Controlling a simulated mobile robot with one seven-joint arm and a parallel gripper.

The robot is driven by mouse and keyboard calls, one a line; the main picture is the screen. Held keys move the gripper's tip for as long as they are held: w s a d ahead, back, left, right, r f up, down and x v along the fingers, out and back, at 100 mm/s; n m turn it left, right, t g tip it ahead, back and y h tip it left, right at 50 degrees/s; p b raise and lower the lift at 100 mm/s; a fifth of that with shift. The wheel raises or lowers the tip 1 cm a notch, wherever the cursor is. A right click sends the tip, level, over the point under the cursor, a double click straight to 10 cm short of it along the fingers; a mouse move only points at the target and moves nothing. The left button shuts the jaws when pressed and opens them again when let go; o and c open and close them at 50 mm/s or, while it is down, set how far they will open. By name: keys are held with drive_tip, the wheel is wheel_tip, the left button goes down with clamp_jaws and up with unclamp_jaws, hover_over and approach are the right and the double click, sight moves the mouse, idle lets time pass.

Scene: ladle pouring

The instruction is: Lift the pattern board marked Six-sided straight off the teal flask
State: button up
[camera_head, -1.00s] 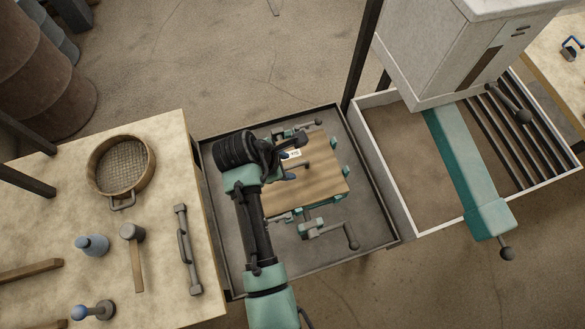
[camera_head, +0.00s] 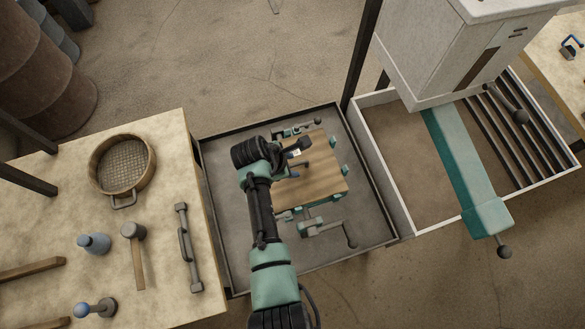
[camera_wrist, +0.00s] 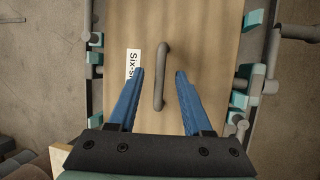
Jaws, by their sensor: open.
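The wooden pattern board (camera_head: 318,177) lies flat on the teal flask (camera_head: 304,227) inside a dark tray. In the wrist view the board (camera_wrist: 207,30) carries a white label (camera_wrist: 133,68) reading "Six-s…", the rest hidden behind a finger. A grey bar handle (camera_wrist: 161,78) stands on the board's middle. My gripper (camera_wrist: 160,72) is open, its two blue fingers on either side of the handle with gaps at both sides. In the head view my gripper (camera_head: 301,156) is over the board. Teal flask lugs (camera_wrist: 241,92) show along the board's edge.
The dark tray (camera_head: 232,238) surrounds the flask. A crank handle (camera_head: 350,238) sticks out at the flask's front. On the left bench are a round sieve (camera_head: 122,165), a mallet (camera_head: 135,250) and a grey bar tool (camera_head: 187,248). A teal beam (camera_head: 465,175) lies to the right.

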clamp_jaws()
drive_tip(key=shift+w+r, duration=0.1)
drive_tip(key=shift+r, duration=0.15)
drive_tip(key=shift+r, duration=0.5)
wheel_tip(320, 180, up, 9)
drive_tip(key=shift+r, duration=0.15)
idle(0.4)
